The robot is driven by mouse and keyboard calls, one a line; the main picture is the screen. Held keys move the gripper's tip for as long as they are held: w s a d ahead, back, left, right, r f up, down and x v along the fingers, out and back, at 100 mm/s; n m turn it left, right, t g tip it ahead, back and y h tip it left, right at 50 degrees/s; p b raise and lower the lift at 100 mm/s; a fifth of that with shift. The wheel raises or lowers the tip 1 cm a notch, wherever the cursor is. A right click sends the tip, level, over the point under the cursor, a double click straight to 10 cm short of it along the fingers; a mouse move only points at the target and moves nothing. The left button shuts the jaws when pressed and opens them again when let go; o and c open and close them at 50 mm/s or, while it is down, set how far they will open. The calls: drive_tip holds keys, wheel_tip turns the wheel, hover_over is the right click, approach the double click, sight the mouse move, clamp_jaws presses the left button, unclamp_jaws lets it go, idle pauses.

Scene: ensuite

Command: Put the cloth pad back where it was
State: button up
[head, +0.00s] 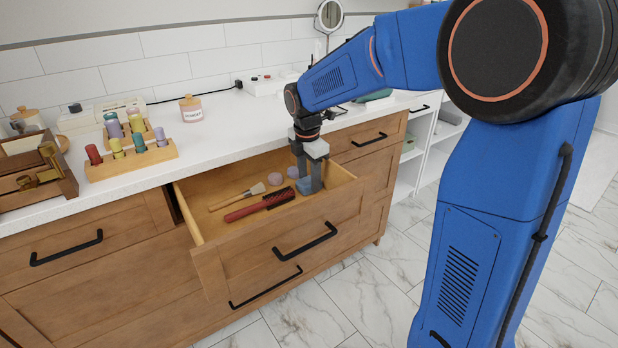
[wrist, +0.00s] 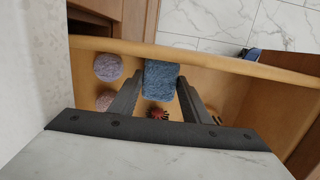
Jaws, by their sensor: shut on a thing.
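The cloth pad is a blue, fuzzy block (wrist: 161,73) in the wrist view, between the fingertips of my gripper (wrist: 160,84). In the head view my gripper (head: 310,182) reaches down into the open drawer (head: 208,228), at its right end. The blue pad (head: 304,186) shows low between the fingers there. My gripper is shut on the pad. Whether the pad touches the drawer floor I cannot tell.
A red hairbrush (head: 258,207), a wooden-handled brush (head: 236,197) and two pinkish round pads (wrist: 107,67) lie in the drawer beside the blue pad. The white counter (head: 225,135) behind holds a rack of rolls (head: 130,160) and a pink jar (head: 191,109).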

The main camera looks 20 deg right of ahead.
sight(308, 184)
drive_tip(key=o, duration=1)
drive_tip(key=shift+f, duration=0.1)
drive_tip(key=r, duration=0.4)
drive_tip(key=s+r, duration=0.1)
drive_tip(key=r, duration=0.7)
drive_tip(key=shift+s+a+r, duration=0.1)
drive_tip(key=shift+s+a, duration=0.1)
drive_tip(key=shift+a, duration=0.2)
